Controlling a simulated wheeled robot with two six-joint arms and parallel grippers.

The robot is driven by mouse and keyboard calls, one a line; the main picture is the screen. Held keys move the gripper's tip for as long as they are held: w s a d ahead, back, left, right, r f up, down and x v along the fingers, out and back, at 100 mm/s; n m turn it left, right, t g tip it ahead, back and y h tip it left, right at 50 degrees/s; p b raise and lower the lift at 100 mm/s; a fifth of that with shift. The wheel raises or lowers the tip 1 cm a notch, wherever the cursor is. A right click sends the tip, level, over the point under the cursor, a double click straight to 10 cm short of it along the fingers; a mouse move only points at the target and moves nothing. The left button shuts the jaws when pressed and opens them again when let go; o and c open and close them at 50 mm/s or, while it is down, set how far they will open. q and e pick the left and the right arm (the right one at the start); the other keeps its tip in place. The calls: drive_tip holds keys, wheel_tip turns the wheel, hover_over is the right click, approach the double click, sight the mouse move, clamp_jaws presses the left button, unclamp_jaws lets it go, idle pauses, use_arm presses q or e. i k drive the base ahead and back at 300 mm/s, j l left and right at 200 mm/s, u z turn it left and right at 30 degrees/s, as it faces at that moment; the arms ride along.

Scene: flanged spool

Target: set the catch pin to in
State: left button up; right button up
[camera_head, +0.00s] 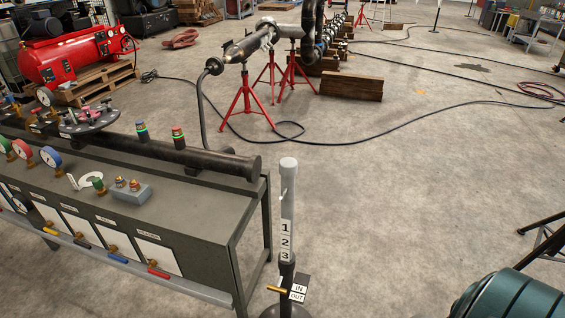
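A post stands at the front right corner of the bench, with a light grey upper tube (288,190) and a black lower sleeve (287,271). The upper tube carries the numbers 1, 2 and 3. A brass pin (277,289), which looks like the catch pin, sticks out to the left of the sleeve. To the right of the sleeve, a black plate (303,279) carries an IN label (299,288) above an OUT label (297,297). I cannot tell which setting the pin is in. Neither gripper shows.
A grey bench (180,215) with gauges, a dark pipe and coloured handles fills the left. A teal rounded object (510,298) is at the lower right, with black legs (545,240) above it. Concrete floor (400,210) right of the post is clear, with cables farther back.

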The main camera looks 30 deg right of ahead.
sight(277, 288)
drive_tip(key=z, duration=0.9)
